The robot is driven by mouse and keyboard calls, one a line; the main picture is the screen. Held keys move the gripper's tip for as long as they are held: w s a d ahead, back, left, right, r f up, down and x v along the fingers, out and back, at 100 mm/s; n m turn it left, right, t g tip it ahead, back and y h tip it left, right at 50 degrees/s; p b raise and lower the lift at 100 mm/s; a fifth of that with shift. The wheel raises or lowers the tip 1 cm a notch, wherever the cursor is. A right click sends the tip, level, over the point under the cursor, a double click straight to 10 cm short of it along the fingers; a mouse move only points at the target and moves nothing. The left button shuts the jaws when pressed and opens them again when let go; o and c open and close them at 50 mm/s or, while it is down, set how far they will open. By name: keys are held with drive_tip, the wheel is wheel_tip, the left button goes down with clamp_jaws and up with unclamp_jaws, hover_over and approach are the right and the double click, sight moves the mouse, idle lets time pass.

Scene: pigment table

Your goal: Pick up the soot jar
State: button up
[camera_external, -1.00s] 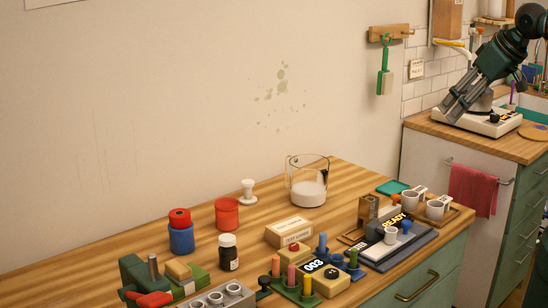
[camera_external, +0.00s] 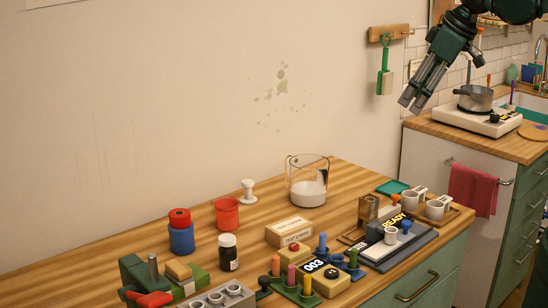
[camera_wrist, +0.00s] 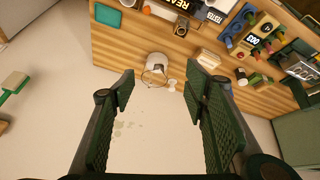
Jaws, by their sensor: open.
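A small dark jar with a white lid and a pale label (camera_external: 228,252) stands upright on the wooden table; it looks like the soot jar, though its label is too small to read. My gripper (camera_external: 413,103) is high in the air at the upper right, far from the jar. In the wrist view my gripper (camera_wrist: 158,84) has its fingers wide apart with nothing held.
Near the jar stand a red cup (camera_external: 227,213), a blue container (camera_external: 181,239) with a red piece on top, and a cream box (camera_external: 289,232). A glass pitcher (camera_external: 307,190) and white knob (camera_external: 248,192) stand behind. Pegs and blocks crowd the front.

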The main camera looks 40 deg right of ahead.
drive_tip(key=w+a+f+n+g, duration=0.2)
drive_tip(key=w+a+n, duration=0.2)
drive_tip(key=w+a, duration=0.65)
drive_tip(key=n+g+b, duration=0.1)
drive_tip(key=n+g, duration=0.3)
drive_tip(key=n, duration=0.7)
approach(226, 238)
drive_tip(key=shift+h, duration=0.4)
wheel_tip(226, 238, down, 6)
drive_tip(key=shift+s+a+f, duration=0.15)
drive_tip(key=shift+a, duration=0.05)
drive_tip(key=shift+a+f, duration=0.15)
drive_tip(key=shift+f, duration=0.1)
drive_tip(key=shift+f, duration=1.2)
drive_tip(key=shift+f, duration=0.1)
drive_tip(key=shift+f, duration=2.5)
